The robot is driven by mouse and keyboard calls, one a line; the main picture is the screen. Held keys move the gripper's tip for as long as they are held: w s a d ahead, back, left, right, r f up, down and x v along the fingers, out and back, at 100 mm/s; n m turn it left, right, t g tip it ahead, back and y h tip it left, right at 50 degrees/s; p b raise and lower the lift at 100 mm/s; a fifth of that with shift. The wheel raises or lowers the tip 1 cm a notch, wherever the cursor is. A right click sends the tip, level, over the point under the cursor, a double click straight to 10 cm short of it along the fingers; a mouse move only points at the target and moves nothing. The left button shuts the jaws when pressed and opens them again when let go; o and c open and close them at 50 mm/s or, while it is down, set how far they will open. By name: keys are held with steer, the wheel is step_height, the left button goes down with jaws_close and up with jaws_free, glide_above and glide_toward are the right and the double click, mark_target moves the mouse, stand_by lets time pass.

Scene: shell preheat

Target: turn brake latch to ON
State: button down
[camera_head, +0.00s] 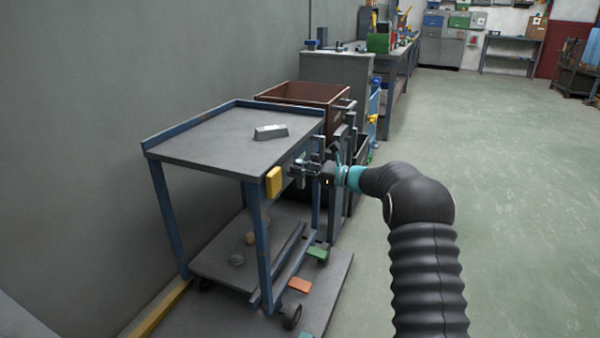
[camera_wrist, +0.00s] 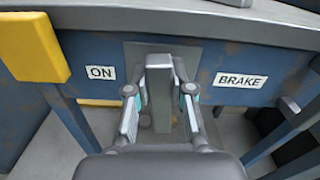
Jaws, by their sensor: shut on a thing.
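The brake latch (camera_wrist: 160,75) is a grey upright bar on a grey plate on the blue side of the cart, in the middle of the wrist view. A white ON label (camera_wrist: 101,73) is to its left and a white BRAKE label (camera_wrist: 240,80) to its right. My gripper (camera_wrist: 159,92) is shut on the latch, with one finger on each side of it. In the head view my gripper (camera_head: 305,170) reaches the cart's right side, and the latch is too small to make out there.
The blue-framed cart (camera_head: 200,143) has a grey top carrying a metal block (camera_head: 271,132). A yellow block (camera_head: 273,182) sticks out from its side near the gripper. A brown bin (camera_head: 300,93) stands behind the cart. The floor to the right is clear.

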steer(key=n+b, duration=0.1)
steer(key=b, duration=0.1)
steer(key=n+b, duration=0.2)
steer(key=f+n+b, duration=0.1)
steer(key=b, duration=0.1)
steer(key=shift+s+a, duration=0.2)
steer(key=shift+s, duration=0.2)
steer(key=n+b, duration=0.5)
steer(key=shift+s+a+f, duration=0.15)
steer(key=shift+s, duration=0.2)
steer(key=n, duration=0.3)
steer(key=shift+s+f+b, duration=0.15)
steer(key=shift+b, duration=0.15)
steer(key=n, duration=0.4)
steer(key=shift+s+a+f+n, duration=0.1)
steer(key=shift+f+n, duration=0.2)
steer(key=shift+f, duration=0.1)
steer(key=c, duration=1)
jaws_free()
steer(key=shift+f, duration=0.1)
